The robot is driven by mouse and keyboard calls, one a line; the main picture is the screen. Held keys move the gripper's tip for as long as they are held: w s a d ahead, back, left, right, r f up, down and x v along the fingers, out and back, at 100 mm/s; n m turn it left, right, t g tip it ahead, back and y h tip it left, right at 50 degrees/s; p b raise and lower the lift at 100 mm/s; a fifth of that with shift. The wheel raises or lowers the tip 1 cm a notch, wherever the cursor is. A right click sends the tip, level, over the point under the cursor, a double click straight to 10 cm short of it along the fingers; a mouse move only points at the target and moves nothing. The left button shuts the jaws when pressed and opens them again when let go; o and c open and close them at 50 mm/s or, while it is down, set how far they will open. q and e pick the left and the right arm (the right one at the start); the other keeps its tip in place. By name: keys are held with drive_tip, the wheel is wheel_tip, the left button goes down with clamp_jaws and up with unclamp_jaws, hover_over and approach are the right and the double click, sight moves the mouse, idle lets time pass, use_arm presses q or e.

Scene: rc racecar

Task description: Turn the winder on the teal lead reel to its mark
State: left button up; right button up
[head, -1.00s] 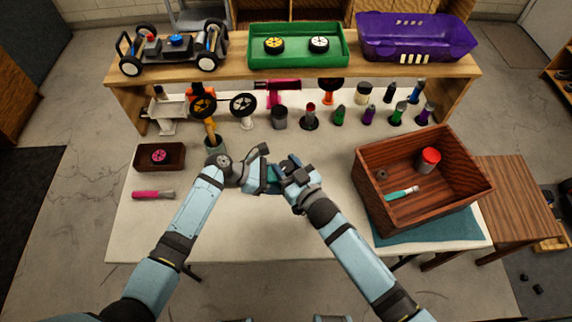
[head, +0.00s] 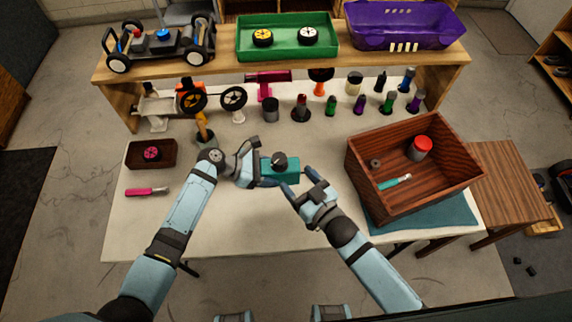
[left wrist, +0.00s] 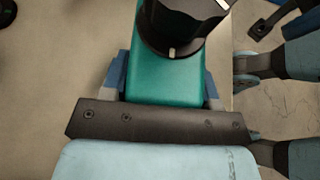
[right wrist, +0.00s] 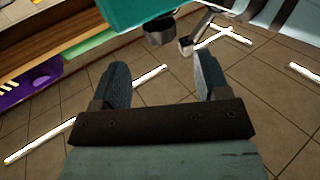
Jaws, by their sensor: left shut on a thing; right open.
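The teal lead reel (head: 286,177) is a teal block with a black round winder (head: 279,160) on top, in front of me over the middle of the table. My left gripper (head: 262,172) is shut on the reel's left end. The left wrist view shows the teal body (left wrist: 165,80) between its fingers and the winder (left wrist: 180,25) with a white line on it; another white mark shows near the upper right edge. My right gripper (head: 302,188) is open and empty, just right of and nearer than the reel. In the right wrist view the winder (right wrist: 160,32) lies beyond the open fingers.
A wooden box (head: 365,180) with a red-topped can stands on the right. A small dark tray (head: 135,155) and a pink-handled tool (head: 147,191) lie on the left. Several bottles and parts stand along the back under a shelf. The table's front is clear.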

drive_tip(key=v, duration=0.3)
drive_tip(key=shift+s+d, duration=0.1)
drive_tip(key=shift+s, duration=0.15)
